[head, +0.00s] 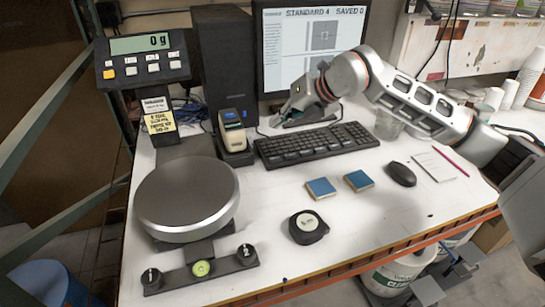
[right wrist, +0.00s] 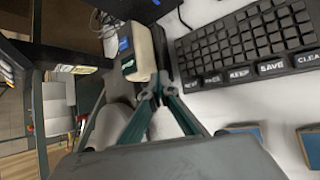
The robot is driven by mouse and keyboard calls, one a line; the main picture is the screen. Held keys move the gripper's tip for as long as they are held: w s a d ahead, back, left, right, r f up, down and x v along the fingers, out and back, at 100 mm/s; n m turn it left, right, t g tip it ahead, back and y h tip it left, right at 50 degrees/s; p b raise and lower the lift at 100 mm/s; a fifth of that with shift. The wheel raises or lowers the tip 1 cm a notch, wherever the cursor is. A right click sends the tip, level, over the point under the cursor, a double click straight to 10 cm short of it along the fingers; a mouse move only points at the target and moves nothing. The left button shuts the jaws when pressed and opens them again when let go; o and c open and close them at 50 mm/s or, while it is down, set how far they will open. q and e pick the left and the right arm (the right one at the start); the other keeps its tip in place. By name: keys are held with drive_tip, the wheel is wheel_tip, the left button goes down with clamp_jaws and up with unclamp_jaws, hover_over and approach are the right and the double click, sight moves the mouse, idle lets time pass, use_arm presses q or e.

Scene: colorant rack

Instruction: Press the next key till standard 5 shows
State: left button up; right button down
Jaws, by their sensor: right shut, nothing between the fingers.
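The monitor (head: 312,45) reads "STANDARD 4" and "SAVED 0" in the head view. The black keyboard (head: 318,143) lies on the white bench in front of it. In the right wrist view the keyboard (right wrist: 245,45) has a front row of large labelled keys. The next key (right wrist: 190,86) is at that row's left end, with back, keep, save and clear to its right. My right gripper (head: 284,112) is raised near the keyboard's far left side. Its fingertips (right wrist: 160,90) are together and empty, appearing just left of the next key. Contact cannot be told. My left gripper is not in view.
A handheld reader (head: 233,135) stands left of the keyboard, by a scale with a round pan (head: 187,198) and a display (head: 140,43) reading 0 g. Two blue tiles (head: 321,188), a round black object (head: 307,227) and a mouse (head: 400,174) lie in front.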

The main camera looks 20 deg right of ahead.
sight(277, 158)
drive_tip(key=shift+f, duration=0.1)
wheel_tip(277, 158, down, 8)
drive_tip(key=b, duration=0.5)
drive_tip(key=shift+f, duration=0.25)
drive_tip(key=shift+f, duration=0.15)
idle(1.2)
drive_tip(key=shift+f, duration=0.3)
drive_tip(key=shift+f, duration=0.4)
idle(0.6)
drive_tip(key=shift+r, duration=0.15)
drive_tip(key=shift+r+p, duration=0.3)
drive_tip(key=shift+r, duration=0.4)
